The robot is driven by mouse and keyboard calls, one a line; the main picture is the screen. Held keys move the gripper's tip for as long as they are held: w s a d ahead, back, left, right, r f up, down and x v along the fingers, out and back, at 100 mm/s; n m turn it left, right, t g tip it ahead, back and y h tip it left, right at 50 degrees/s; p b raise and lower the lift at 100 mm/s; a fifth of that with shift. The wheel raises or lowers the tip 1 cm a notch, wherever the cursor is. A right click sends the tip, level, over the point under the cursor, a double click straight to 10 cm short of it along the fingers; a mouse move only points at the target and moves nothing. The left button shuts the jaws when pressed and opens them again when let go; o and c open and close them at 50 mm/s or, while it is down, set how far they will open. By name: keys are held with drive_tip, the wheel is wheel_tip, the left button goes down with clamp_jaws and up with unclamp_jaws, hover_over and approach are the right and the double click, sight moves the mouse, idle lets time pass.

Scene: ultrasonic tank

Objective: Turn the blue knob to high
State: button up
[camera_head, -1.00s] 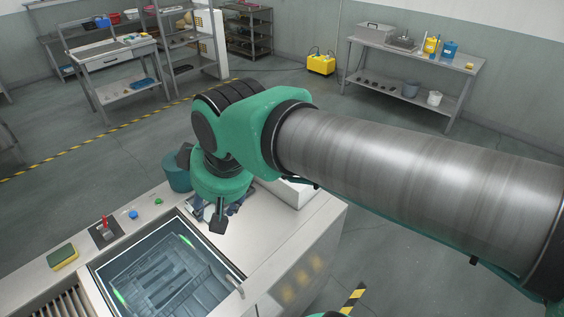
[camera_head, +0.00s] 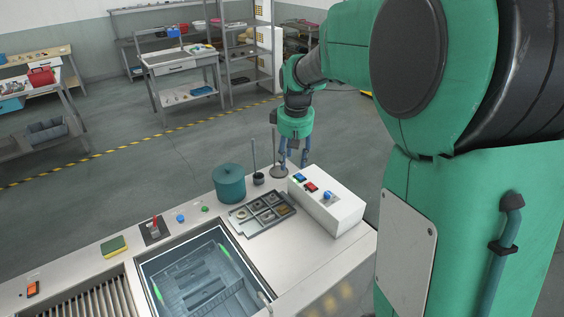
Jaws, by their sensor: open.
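A white control box (camera_head: 345,212) stands at the right end of the tank counter. On its sloped face are a round blue knob (camera_head: 328,196), a red switch (camera_head: 311,187) and a blue switch (camera_head: 299,178). The knob's setting is too small to read. A second small round blue piece (camera_head: 181,218) sits on the counter behind the tank. My gripper (camera_head: 293,164) points down, open and empty, behind the box's far left end. It is apart from the blue knob, and no contact with the box shows.
The open tank (camera_head: 195,280) holds liquid. Beside the box are a divided tray (camera_head: 262,213), a teal pot (camera_head: 229,184), a dark cup (camera_head: 258,179) and a stand with a thin rod (camera_head: 279,171). A red lever (camera_head: 154,224) and sponge (camera_head: 114,245) lie left.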

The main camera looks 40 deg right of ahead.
drive_tip(key=w+d+f+g+p, duration=0.1)
drive_tip(key=d+f, duration=0.2)
drive_tip(key=d, duration=0.3)
drive_tip(key=w+d+f+p, duration=0.1)
drive_tip(key=d+f, duration=0.3)
drive_tip(key=d, duration=0.2)
drive_tip(key=p, duration=0.1)
hover_over(328, 193)
wheel_tip(328, 193, down, 7)
drive_tip(key=shift+n+g+y, duration=0.3)
drive_tip(key=shift+g+y, duration=0.1)
drive_tip(key=shift+f, duration=0.2)
wheel_tip(328, 193, down, 14)
drive_tip(key=shift+r, duration=0.2)
clamp_jaws()
